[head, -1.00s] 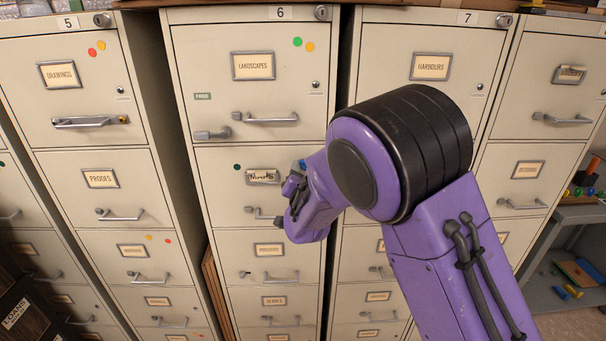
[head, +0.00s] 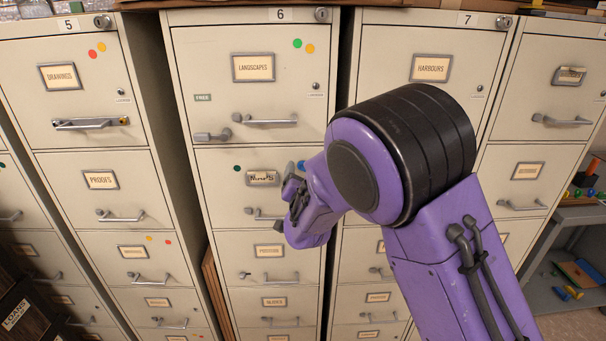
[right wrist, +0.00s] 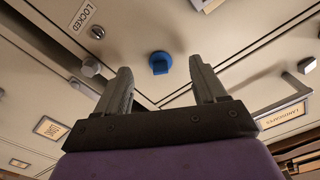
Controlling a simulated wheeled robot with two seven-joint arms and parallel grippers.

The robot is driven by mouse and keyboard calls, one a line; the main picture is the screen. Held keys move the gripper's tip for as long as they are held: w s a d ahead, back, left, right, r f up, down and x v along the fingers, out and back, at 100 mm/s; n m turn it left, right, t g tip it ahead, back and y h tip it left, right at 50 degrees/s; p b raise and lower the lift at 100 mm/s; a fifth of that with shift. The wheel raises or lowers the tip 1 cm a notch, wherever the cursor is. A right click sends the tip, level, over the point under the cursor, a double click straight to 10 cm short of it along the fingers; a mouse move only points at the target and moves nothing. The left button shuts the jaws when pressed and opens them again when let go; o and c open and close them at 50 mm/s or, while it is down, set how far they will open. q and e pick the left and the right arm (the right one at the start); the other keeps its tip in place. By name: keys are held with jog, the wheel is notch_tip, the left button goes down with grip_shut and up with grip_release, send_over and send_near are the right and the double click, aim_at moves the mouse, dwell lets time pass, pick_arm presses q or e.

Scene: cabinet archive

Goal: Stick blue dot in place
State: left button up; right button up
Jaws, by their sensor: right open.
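The blue dot (head: 301,167) is on the front of cabinet 6's second drawer, right of the worn Maps label (head: 262,178). In the right wrist view the blue dot (right wrist: 160,64) is a round piece with a raised tab, flat against the drawer face. My right gripper (head: 295,182) is in front of this drawer and partly hidden by its own wrist. In the right wrist view its two grey fingers stand wide apart, one on each side of the blue dot, with clear gaps and nothing between them held. My left gripper is not in view.
Green and orange dots are on the Landscapes drawer (head: 222,76) above. Drawer handles (head: 265,120) stick out nearby. A shelf (head: 575,216) with small coloured pieces stands at the far right.

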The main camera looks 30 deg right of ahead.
jog(key=shift+p+v, duration=0.6)
jog(key=shift+v, duration=1.9)
jog(key=p+v, duration=0.3)
jog(key=v, duration=0.7)
jog(key=shift+s, duration=0.3)
